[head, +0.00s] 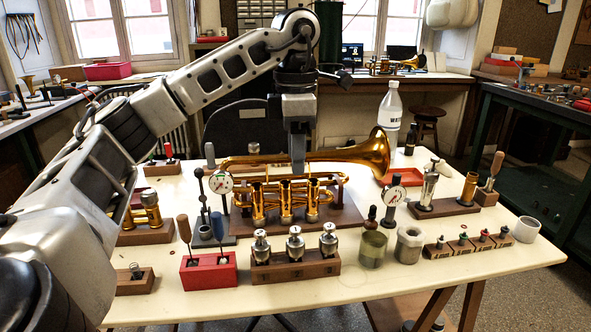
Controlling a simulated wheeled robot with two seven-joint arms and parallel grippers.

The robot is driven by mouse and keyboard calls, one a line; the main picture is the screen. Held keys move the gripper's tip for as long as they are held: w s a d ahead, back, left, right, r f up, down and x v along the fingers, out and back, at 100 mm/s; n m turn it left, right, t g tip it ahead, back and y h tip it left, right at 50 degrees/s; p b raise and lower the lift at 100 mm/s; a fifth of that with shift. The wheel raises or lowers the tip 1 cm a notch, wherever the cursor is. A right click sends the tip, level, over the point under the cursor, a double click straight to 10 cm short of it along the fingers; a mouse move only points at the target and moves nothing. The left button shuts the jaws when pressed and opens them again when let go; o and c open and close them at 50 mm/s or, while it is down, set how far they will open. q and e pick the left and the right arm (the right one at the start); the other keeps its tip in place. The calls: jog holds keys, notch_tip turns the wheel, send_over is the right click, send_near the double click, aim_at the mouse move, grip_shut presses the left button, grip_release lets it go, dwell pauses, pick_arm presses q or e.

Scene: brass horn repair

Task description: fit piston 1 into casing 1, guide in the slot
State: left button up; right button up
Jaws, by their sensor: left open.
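The brass trumpet (340,157) lies on a brown board (345,217) at mid-table, its bell to the right. Its three upright valve casings (286,202) stand side by side; no number or guide slot can be made out. My left gripper (298,165) points down just above or behind the middle of the trumpet, apart from the pistons. It is open, and I see nothing in it. My right gripper is out of view.
Dial gauges (220,183) stand left and right of the trumpet. A red block (208,272) holding tools is left of the pistons; jars (373,248) are to their right. A white bottle (390,108) stands behind the bell. The front right table edge is clear.

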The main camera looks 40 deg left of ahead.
aim_at(295, 229)
pick_arm(q)
notch_tip(295, 229, down, 16)
jog(key=shift+a+r+b, duration=0.1)
jog(key=shift+r+b, duration=0.05)
jog(key=shift+b, duration=0.65)
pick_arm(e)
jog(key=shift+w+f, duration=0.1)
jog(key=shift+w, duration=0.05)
